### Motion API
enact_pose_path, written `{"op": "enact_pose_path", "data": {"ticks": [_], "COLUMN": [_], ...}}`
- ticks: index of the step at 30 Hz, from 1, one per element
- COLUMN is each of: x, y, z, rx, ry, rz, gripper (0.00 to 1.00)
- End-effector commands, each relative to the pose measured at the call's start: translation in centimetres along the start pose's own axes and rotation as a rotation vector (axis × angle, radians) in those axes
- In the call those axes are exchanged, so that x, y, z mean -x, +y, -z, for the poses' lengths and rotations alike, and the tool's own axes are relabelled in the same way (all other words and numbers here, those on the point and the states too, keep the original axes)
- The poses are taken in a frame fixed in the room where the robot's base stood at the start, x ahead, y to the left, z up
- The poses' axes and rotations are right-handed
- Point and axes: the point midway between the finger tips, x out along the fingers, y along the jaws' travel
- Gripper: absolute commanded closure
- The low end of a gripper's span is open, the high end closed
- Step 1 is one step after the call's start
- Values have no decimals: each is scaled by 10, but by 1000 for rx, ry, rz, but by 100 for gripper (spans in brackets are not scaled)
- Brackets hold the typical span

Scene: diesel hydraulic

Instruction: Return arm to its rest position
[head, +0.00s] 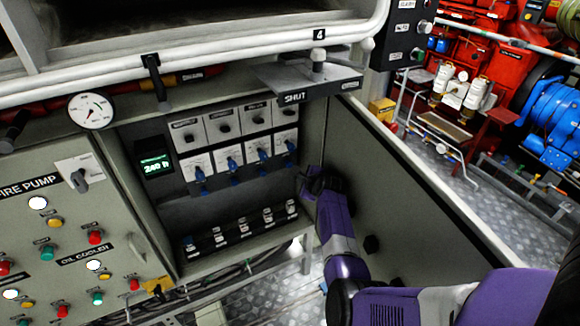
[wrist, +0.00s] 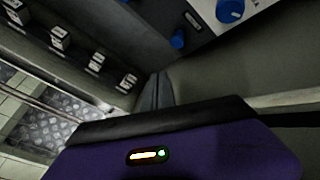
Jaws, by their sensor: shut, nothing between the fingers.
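My purple and grey arm (head: 342,245) reaches from the lower right corner up into the open control cabinet (head: 222,245). My gripper (head: 308,180) is at the cabinet's right end, just right of and below the blue-handled switches (head: 230,157). In the head view its dark fingers are small and hard to make out. In the wrist view the fingers of my gripper (wrist: 158,92) are together with nothing seen between them. A blue knob (wrist: 231,10) and a row of small switches (wrist: 95,62) are close by and appear apart from the fingers.
The open cabinet door (head: 400,170) stands close along my arm's right side. A white pipe (head: 250,43) and the SHUT plate (head: 305,80) overhang the cabinet. A button panel (head: 60,235) is at left. Red and blue machinery (head: 545,110) stands beyond the door.

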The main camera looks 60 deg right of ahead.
Motion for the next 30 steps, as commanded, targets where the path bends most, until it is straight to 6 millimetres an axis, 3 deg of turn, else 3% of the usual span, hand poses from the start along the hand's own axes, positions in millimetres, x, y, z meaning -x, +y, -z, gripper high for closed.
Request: {"op": "enact_pose_path", "data": {"ticks": [17, 23, 30], "x": [3, 31, 92], "y": [6, 43, 98], "z": [5, 32, 49], "rx": [39, 328, 821], "ry": [6, 34, 20], "rz": [4, 47, 117], "gripper": [100, 100, 100]}}
